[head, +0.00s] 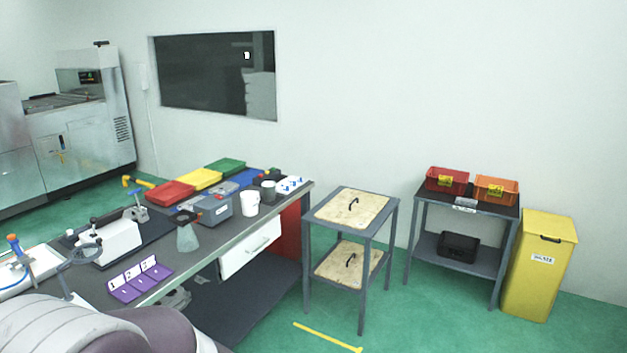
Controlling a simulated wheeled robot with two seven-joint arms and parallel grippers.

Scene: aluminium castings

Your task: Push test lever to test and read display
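No part is clearly readable as the test lever or its display. A white bench device (112,243) with a dark handle on top stands on the workbench at the left. At the far left edge, a blue-topped upright part (15,245) stands on a white tray-like base (38,268), partly cut off by the frame. Neither gripper is in view. A pale ribbed and purple-grey shape at the bottom left hides part of the bench front.
A two-tier stand (367,247), a shelf with bins and a yellow waste bin (540,268) are right.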

